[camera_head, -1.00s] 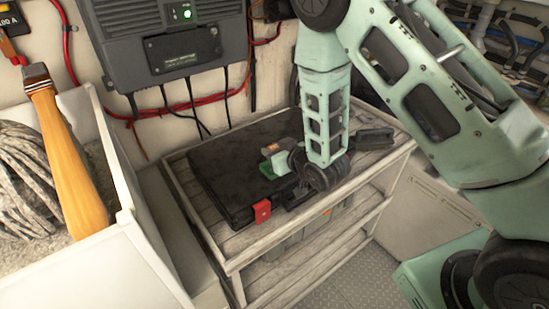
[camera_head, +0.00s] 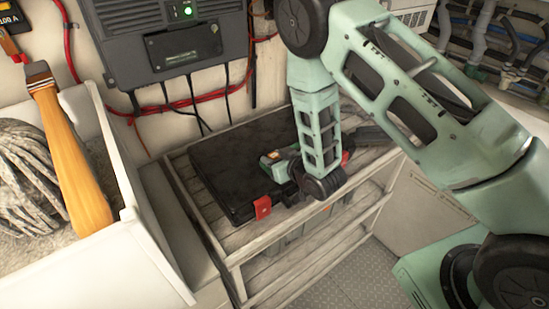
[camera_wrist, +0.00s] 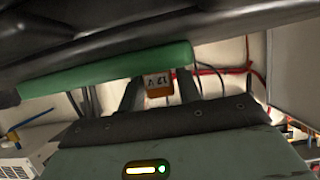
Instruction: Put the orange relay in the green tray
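The orange relay (camera_wrist: 158,84), marked 12 V, sits between the two dark fingers of my gripper (camera_wrist: 160,92) in the wrist view. My gripper appears shut on it. In the head view the relay (camera_head: 270,158) shows as a small pale and orange block at the left of my wrist. The green tray shows as a long green band (camera_wrist: 110,70) right against the relay in the wrist view. In the head view a green part (camera_head: 284,171) shows just beside the relay, above the black case. My arm hides much of the tray. I cannot tell whether the relay touches it.
The black case (camera_head: 225,170) with a red latch (camera_head: 263,208) lies on a slatted wooden shelf (camera_head: 245,245). A white bin (camera_head: 135,255) with rope and a wood-handled brush (camera_head: 68,155) stands left. A grey wall unit (camera_head: 180,50) with hanging cables is behind.

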